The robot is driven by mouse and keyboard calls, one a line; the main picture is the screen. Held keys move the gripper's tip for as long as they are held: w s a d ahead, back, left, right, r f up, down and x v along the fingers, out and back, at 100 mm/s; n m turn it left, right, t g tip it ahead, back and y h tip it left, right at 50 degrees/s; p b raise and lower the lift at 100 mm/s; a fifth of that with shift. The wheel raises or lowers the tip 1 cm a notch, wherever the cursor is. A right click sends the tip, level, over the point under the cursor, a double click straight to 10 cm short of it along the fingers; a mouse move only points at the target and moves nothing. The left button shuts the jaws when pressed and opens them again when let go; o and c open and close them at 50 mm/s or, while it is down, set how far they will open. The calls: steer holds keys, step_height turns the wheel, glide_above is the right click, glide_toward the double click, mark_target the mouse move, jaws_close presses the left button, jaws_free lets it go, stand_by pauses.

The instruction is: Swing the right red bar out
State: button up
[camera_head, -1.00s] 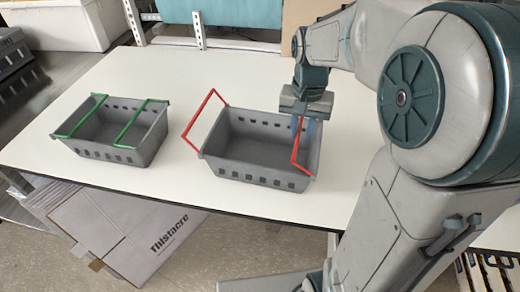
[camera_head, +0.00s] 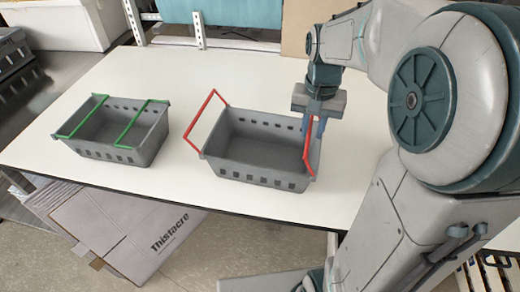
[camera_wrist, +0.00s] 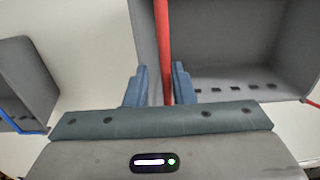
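The grey crate with red bars (camera_head: 262,177) stands on the white table. Its left red bar (camera_head: 200,112) is swung out past the left rim. Its right red bar (camera_head: 308,150) stands up near the right rim, roughly upright. My gripper (camera_head: 317,128) is at the upper part of the right red bar. In the wrist view, the red bar (camera_wrist: 163,45) runs between my two blue fingers (camera_wrist: 160,85), with a gap visible on at least the left side. The fingers are apart. The bar's lower run beyond the gripper body is hidden in that view.
A grey crate with green bars (camera_head: 145,148) stands at the left, both bars lying across its top. In the wrist view, another grey crate (camera_wrist: 22,75) with a blue bar (camera_wrist: 22,125) shows at the left. Bare table (camera_head: 180,175) lies between the green and red crates.

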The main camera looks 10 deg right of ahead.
steer(key=shift+s+d+r, duration=0.15)
steer(key=shift+s+d, duration=0.05)
steer(key=shift+d, duration=0.25)
steer(key=shift+s+d+r, duration=0.1)
steer(key=shift+s+d, duration=0.05)
steer(key=shift+d, duration=0.35)
steer(key=shift+s+d, duration=0.25)
steer(key=shift+d, duration=0.35)
steer(key=shift+s+d, duration=0.25)
steer(key=shift+d, duration=0.3)
steer(key=shift+r, duration=0.1)
step_height(320, 180, up, 8)
steer(key=a+p, duration=0.1)
steer(key=p, duration=0.5)
steer(key=shift+w, duration=0.2)
